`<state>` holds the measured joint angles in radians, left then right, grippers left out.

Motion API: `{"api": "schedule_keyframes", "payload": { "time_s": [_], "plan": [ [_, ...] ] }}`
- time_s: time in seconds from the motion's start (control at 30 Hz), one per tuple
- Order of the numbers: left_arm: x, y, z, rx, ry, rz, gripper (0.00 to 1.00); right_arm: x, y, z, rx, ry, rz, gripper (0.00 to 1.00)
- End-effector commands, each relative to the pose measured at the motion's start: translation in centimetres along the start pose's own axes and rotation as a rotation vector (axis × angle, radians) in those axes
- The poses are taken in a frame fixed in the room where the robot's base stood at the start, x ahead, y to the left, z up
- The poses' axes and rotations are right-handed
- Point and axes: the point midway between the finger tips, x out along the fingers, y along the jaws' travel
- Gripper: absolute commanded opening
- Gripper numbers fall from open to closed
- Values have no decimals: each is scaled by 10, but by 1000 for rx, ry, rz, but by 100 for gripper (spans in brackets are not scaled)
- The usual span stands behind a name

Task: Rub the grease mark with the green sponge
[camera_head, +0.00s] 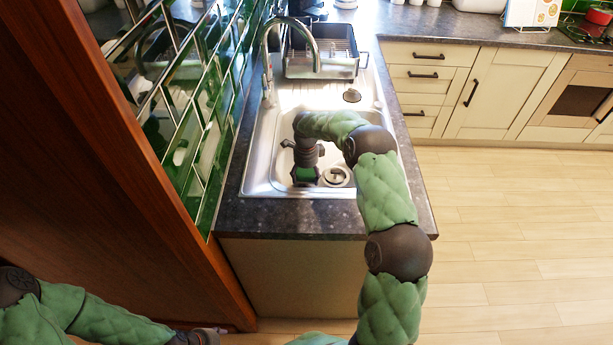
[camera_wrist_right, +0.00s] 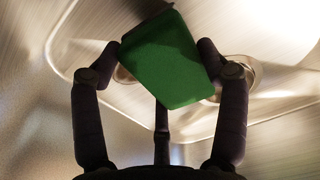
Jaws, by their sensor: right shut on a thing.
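The green sponge (camera_wrist_right: 172,78) is a rounded block between the dark fingertips of my right gripper (camera_wrist_right: 160,50) in the wrist view. In the head view my right gripper (camera_head: 305,158) points down into the near sink basin, with a bit of the green sponge (camera_head: 305,175) showing at its tip. Whether the sponge touches the basin floor I cannot tell. I cannot make out a grease mark; the sponge and gripper cover part of the basin floor. My left gripper (camera_head: 208,336) is low at the left, small and partly cut off, its fingers unclear.
The steel sink (camera_head: 262,165) is set in a dark worktop (camera_head: 285,218). A drain (camera_head: 337,176) lies just right of my right gripper. A curved tap (camera_head: 268,75) and a dish rack (camera_head: 345,72) stand behind. A green tiled wall (camera_head: 215,110) closes the left side.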

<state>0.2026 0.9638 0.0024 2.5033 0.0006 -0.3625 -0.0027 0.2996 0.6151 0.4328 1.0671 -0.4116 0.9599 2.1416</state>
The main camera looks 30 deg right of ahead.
Motion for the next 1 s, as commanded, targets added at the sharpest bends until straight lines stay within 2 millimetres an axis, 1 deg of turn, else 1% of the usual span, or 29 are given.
{"api": "schedule_keyframes", "payload": {
  "time_s": [0.03, 0.33, 0.67, 1.0],
  "plan": [
    [-1, 0, 0, 0, 0, 0, 50, -3, 2, 4, -7, -5, -4, 48],
    [-3, 1, 0, 0, 0, 0, 50, -3, 26, 2, -11, -3, 0, 48],
    [-4, 1, 0, 0, 0, 0, 50, -2, 40, 0, -14, 0, 5, 48],
    [-4, 2, 0, 0, 0, 0, 50, -3, 65, -2, -15, -1, 5, 48]
  ]
}}
